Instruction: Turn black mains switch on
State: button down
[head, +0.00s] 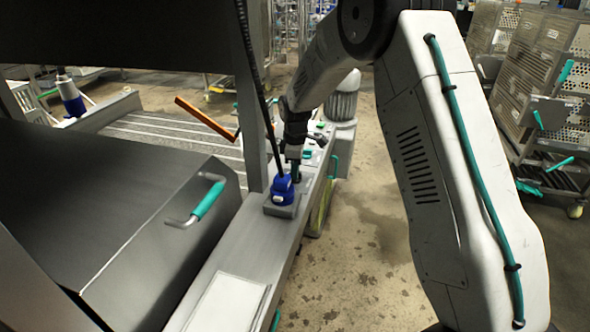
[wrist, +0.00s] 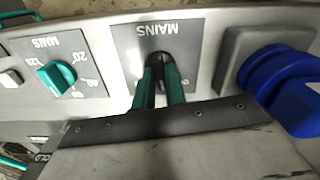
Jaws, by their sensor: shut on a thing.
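The black mains switch (wrist: 155,66) sits on a dark grey plate (wrist: 187,50) marked MAINS, whose lettering is upside down in the wrist view. My gripper (wrist: 160,80) reaches it with two teal fingers, shut on the switch. The fingers hide much of the switch, so its exact on or off angle cannot be told. In the head view my gripper (head: 293,160) is at the far part of the panel ledge, small and partly covered by my wrist, and the switch cannot be made out there.
A teal rotary knob (wrist: 57,77) with a dial is left of the switch; a blue plug (wrist: 285,90) in a grey socket is right. The blue plug also shows in the head view (head: 283,190). A teal lid handle (head: 207,199) is nearer. Open floor (head: 365,230) lies right of the ledge.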

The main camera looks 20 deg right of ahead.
jog(key=m, duration=0.5)
jog(key=shift+m, duration=0.3)
jog(key=m, duration=0.4)
jog(key=shift+r+m, duration=0.1)
jog(key=shift+m, duration=0.3)
jog(key=shift+w+m, duration=0.1)
jog(key=shift+m, duration=0.2)
jog(key=c, duration=1.4)
grip_release()
jog(key=shift+c, duration=0.2)
notch_tip(320, 180, up, 8)
jog(key=shift+f, duration=0.1)
